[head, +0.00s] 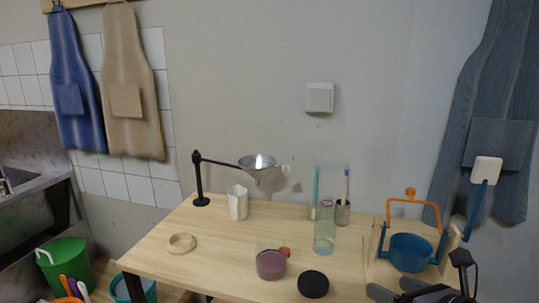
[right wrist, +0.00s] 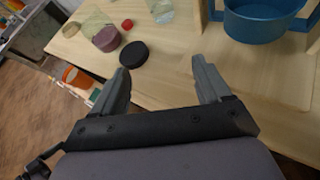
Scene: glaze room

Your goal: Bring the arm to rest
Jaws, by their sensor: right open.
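My right gripper (head: 420,292) is at the bottom right of the head view, near the front right part of the wooden table (head: 200,240). In the right wrist view my right gripper (right wrist: 163,78) has its two grey fingers wide apart, with only bare table top between them. It holds nothing. A black disc (head: 313,284) lies on the table left of the gripper; it also shows in the right wrist view (right wrist: 134,54). A blue pot (head: 409,252) in a wooden stand is beyond the gripper. My left gripper is in neither view.
A jar of mauve glaze (head: 271,264), a clear glass cylinder (head: 324,238), a white cup (head: 237,203), a wooden ring (head: 182,243) and a funnel (head: 257,164) on a black arm stand on the table. Green bucket (head: 65,266) is at left. Aprons hang on the wall.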

